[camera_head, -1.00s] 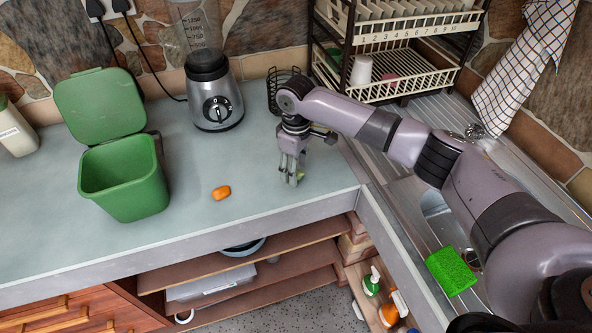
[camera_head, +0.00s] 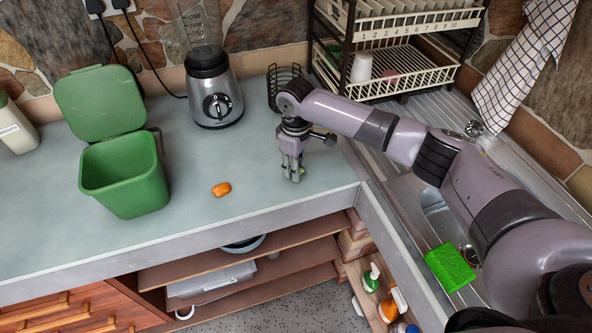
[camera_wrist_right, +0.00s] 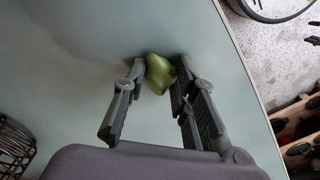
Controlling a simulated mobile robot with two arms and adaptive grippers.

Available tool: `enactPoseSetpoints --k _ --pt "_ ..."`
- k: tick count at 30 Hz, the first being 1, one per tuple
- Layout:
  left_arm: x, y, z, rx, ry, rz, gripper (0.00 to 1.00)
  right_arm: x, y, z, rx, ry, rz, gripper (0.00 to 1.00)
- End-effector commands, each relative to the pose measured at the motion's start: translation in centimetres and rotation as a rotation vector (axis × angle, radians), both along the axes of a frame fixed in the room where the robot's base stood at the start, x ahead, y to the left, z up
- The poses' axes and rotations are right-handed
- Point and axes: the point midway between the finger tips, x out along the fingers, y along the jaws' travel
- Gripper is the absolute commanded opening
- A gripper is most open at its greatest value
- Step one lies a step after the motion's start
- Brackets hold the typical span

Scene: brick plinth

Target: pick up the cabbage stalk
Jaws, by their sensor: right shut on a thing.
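The cabbage stalk (camera_wrist_right: 159,73) is a small, pale green lump on the grey-blue counter. In the right wrist view it sits between the two fingertips of my right gripper (camera_wrist_right: 158,80), which touch it from both sides. In the head view my right gripper (camera_head: 293,176) points down at the counter near its front edge, and its fingers hide most of the stalk. The right gripper is shut on the stalk, at counter height. My left gripper is not in view.
An orange lump (camera_head: 221,189) lies left of the gripper. A green bin (camera_head: 125,180) with its lid open stands further left. A blender (camera_head: 213,95) and a wire basket (camera_head: 284,85) stand behind. The sink with a green sponge (camera_head: 450,268) is at right.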

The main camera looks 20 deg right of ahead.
Motion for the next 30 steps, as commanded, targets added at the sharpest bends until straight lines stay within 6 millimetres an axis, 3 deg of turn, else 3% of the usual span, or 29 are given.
enactPoseSetpoints --k 8,14,17,30 --pt "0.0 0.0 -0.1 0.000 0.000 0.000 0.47 0.0 0.0 0.4 0.001 -0.001 0.000 0.11" --pt "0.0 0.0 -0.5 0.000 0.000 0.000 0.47 0.1 0.1 2.5 0.003 -0.004 0.000 0.11" --pt "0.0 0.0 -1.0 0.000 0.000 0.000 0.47 0.2 0.1 4.6 0.003 -0.005 0.000 0.11" --pt "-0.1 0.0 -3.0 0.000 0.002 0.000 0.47 0.1 0.1 16.6 0.002 -0.005 -0.001 0.11"
